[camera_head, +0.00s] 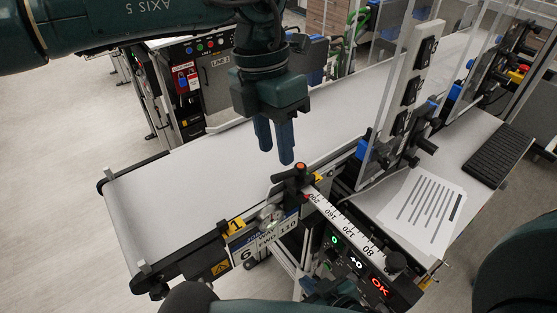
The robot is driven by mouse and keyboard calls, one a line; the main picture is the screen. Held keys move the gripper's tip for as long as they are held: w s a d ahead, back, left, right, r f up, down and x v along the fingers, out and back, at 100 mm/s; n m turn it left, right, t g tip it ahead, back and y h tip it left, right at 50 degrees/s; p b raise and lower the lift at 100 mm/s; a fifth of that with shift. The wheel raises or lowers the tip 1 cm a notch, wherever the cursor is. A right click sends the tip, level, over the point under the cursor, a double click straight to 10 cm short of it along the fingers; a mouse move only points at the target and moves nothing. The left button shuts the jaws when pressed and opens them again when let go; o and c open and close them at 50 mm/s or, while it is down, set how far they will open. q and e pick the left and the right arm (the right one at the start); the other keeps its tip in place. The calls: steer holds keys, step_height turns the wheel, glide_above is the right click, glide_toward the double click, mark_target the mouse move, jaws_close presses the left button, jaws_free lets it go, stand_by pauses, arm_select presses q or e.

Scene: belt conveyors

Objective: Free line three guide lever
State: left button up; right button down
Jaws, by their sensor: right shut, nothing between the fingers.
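A black clamp lever with an orange-red knob (300,168) sits on the near edge of the conveyor, at the 200 end of a white ruler scale (343,219). My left gripper (276,157) points down with two blue fingers and a narrow gap between them. It looks empty, and its tips appear just above and left of the lever in the picture, apart from it. My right gripper (326,287) shows only in part, dark, low at the bottom edge by the display panel, and looks shut and empty.
The grey belt (180,190) is bare. Clear guard panels (390,90) stand right of the lever. A paper sheet (424,211) and keyboard (499,155) lie on the side table.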

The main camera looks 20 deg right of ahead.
mark_target(280, 174)
arm_select(q)
steer(key=shift+s+d+f+p, duration=0.1)
steer(key=shift+s+f+p, duration=0.05)
steer(key=shift+f, duration=0.7)
steer(key=shift+s+d+f+p, duration=0.1)
steer(key=shift+s+f, duration=0.05)
steer(key=shift+f, duration=0.75)
steer(key=shift+s+f+p, duration=0.15)
steer(key=shift+f, duration=0.7)
steer(key=shift+c, duration=0.5)
jaws_close()
